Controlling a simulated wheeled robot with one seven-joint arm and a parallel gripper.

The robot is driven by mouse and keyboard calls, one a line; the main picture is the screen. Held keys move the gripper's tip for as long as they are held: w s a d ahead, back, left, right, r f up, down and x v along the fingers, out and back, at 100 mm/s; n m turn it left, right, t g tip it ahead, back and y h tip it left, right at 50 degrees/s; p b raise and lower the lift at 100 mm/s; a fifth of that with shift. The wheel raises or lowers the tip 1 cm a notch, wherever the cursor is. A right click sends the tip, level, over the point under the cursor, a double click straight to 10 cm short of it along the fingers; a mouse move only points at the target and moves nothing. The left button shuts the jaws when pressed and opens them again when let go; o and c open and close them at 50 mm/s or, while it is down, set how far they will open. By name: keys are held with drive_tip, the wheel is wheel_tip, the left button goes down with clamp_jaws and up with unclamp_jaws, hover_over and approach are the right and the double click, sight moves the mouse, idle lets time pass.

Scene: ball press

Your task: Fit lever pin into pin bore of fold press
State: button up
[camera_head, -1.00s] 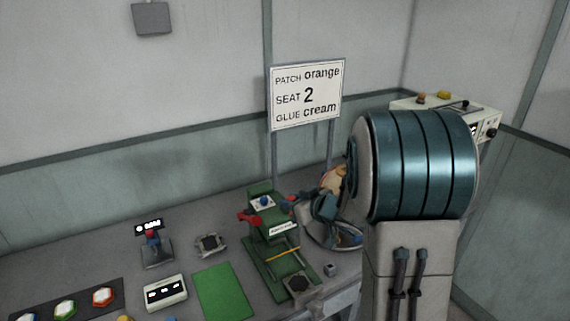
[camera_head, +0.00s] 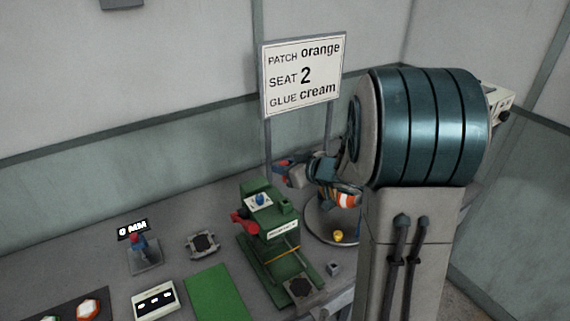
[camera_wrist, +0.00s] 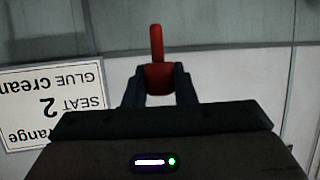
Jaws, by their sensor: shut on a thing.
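The red lever pin (camera_wrist: 157,76) is held between the fingertips of my gripper (camera_wrist: 159,86), with its narrow shank pointing away from the jaws in the wrist view. In the head view my gripper (camera_head: 287,172) is raised behind and to the right of the green fold press (camera_head: 268,232), apart from it. Only a small bit of red shows at the jaws there. The press has a blue knob, a red part on its left side and a yellow bar across its base. I cannot make out the pin bore.
A sign (camera_head: 302,74) on posts stands behind the press. A round tray (camera_head: 318,228) with a yellow piece lies below my arm. A blue-and-red stick device (camera_head: 140,250), a small dark fixture (camera_head: 203,244), a green mat (camera_head: 217,297) and a white box (camera_head: 154,300) stand left.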

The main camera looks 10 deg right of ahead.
drive_tip(key=shift+s+f, duration=0.1)
drive_tip(key=shift+f, duration=0.25)
drive_tip(key=shift+f+b, duration=2.2)
drive_tip(key=shift+f, duration=0.35)
drive_tip(key=shift+f+b, duration=1.4)
drive_tip(key=shift+f, duration=1)
drive_tip(key=o, duration=1.1)
drive_tip(key=shift+c, duration=0.2)
drive_tip(key=shift+d+r, duration=0.1)
drive_tip(key=v, duration=1.3)
drive_tip(key=shift+s+d+r, duration=0.15)
drive_tip(key=shift+s, duration=0.1)
